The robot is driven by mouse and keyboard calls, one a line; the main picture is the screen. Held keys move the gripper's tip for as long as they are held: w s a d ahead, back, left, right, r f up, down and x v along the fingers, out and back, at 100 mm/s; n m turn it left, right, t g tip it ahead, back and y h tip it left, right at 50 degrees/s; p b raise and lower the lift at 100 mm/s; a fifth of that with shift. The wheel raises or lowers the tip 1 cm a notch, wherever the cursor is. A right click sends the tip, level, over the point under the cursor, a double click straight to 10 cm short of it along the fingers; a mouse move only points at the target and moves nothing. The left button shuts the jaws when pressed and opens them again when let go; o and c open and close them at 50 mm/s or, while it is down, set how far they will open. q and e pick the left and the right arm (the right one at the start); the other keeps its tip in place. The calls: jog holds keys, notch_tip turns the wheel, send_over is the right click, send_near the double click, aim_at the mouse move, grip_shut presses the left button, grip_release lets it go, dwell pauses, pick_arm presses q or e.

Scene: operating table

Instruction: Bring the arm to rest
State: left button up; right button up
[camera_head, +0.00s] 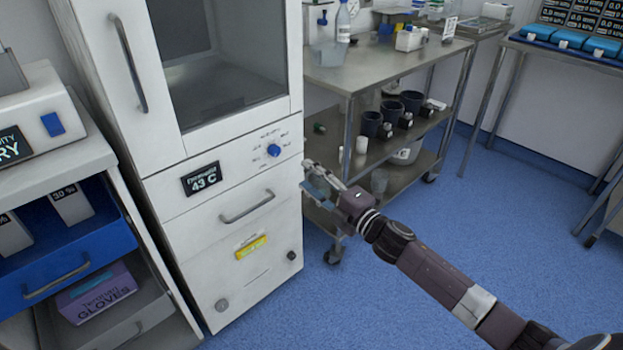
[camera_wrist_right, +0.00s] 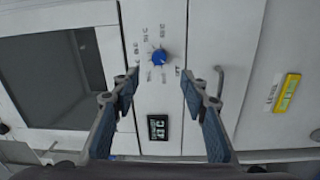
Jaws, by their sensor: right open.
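My right gripper (camera_head: 322,178) is open and empty in the head view, in front of the right edge of a white cabinet (camera_head: 170,225). Its arm comes in from the lower right. In the right wrist view, the open fingers of my right gripper (camera_wrist_right: 166,92) frame the cabinet's front panel. A blue knob (camera_wrist_right: 159,57) and a small dark display (camera_wrist_right: 158,127) show between them. The knob (camera_head: 273,150) and the display reading 43 C (camera_head: 201,179) also show in the head view. The fingers look apart from the cabinet. My left gripper is not in view.
A steel trolley (camera_head: 385,68) with cups and bottles stands behind my right gripper. At the left, an open blue drawer (camera_head: 75,245) and a lower drawer with a gloves box (camera_head: 97,292) stick out. Blue floor (camera_head: 450,205) lies clear at the right.

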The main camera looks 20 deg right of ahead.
jog(key=shift+s, duration=0.15)
dwell(0.4)
